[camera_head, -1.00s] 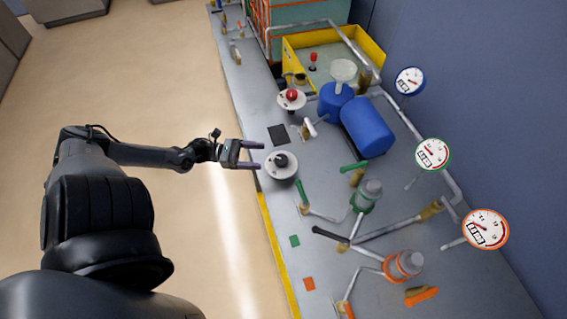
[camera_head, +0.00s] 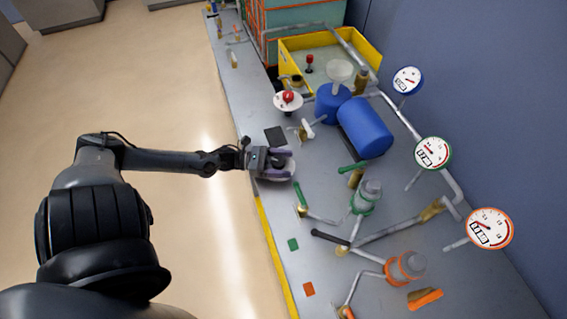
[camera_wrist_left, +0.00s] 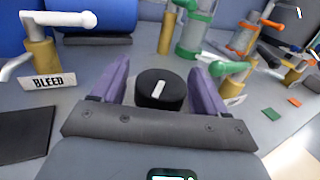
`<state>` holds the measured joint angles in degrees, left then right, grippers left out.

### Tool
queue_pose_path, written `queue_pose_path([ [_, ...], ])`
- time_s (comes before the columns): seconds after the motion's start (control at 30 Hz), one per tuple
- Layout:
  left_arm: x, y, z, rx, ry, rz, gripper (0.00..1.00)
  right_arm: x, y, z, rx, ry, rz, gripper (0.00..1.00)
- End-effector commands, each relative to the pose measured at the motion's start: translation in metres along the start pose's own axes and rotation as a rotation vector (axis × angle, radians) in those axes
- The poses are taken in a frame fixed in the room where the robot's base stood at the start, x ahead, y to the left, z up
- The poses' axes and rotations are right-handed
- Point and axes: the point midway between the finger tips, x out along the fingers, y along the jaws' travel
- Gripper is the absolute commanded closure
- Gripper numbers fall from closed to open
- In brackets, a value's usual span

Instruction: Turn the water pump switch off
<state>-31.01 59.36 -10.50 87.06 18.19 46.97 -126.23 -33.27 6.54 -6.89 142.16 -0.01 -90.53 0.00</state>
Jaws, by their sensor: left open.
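The pump switch is a black round knob with a white pointer mark, on a round grey base (camera_head: 284,176) near the table's front edge. In the left wrist view the knob (camera_wrist_left: 160,90) sits between the two purple fingers, with a gap showing on each side. My left gripper (camera_head: 284,160) is open around the knob in the head view, and its fingers partly cover it. The same gripper (camera_wrist_left: 160,88) shows close up in the wrist view. Whether a finger touches the knob is unclear. My right gripper is not in view.
A red knob on a white round base (camera_head: 288,99) stands farther back. A white-handled valve with a BLEED label (camera_wrist_left: 48,83) is left of the knob in the wrist view. A green-handled valve (camera_head: 298,195) stands close by. Blue tanks (camera_head: 365,127) are behind.

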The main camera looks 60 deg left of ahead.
Motion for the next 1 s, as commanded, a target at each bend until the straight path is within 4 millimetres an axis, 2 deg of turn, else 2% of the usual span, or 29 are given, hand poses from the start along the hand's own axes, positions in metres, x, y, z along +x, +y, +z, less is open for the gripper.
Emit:
queue_pose_path([
  [0.33, 0.0035, -0.0001, 0.0003, 0.000, -0.001, 0.000, 0.26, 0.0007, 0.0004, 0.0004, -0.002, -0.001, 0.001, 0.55],
  [0.67, 0.0033, -0.0002, 0.0002, 0.000, -0.001, 0.000, 0.75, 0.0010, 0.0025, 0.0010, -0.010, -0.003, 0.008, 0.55],
  [0.7, 0.0033, -0.0002, 0.0002, 0.000, -0.001, 0.000, 0.78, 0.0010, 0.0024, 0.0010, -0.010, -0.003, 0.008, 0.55],
  [1.0, 0.0032, 0.0001, 0.0028, -0.002, -0.002, 0.044, 0.78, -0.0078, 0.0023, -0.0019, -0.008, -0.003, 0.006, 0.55],
])
